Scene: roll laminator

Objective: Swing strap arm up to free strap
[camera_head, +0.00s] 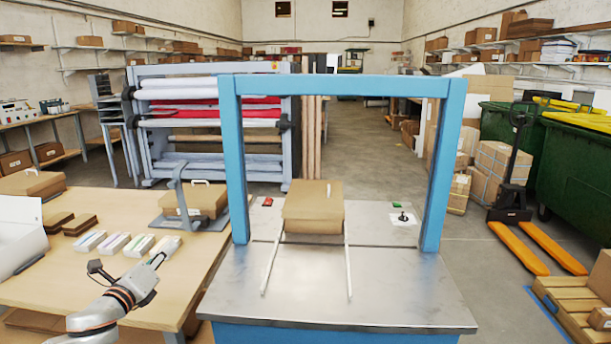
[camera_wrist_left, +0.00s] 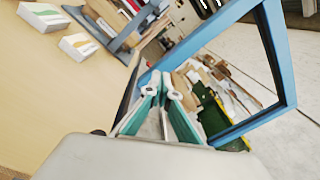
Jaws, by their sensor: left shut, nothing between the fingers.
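A blue arch frame (camera_head: 340,87) stands upright over a steel-topped table (camera_head: 410,285), and part of it also shows in the left wrist view (camera_wrist_left: 272,45). A cardboard box (camera_head: 313,215) with a small white piece on top sits under the arch, behind two pale rails. I cannot tell which part is the strap arm. My left gripper (camera_head: 160,258) is over the wooden table, left of the steel table and apart from the arch. In the left wrist view its fingers (camera_wrist_left: 168,90) are together with nothing between them. My right gripper is out of view.
On the wooden table (camera_head: 105,262) are several small white boxes (camera_head: 138,245) and brown blocks (camera_head: 80,225). A grey stand (camera_head: 176,183) holds a carton beside the arch. A red switch (camera_head: 267,202), green switch (camera_head: 397,205) and black knob (camera_head: 403,217) sit on the steel top.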

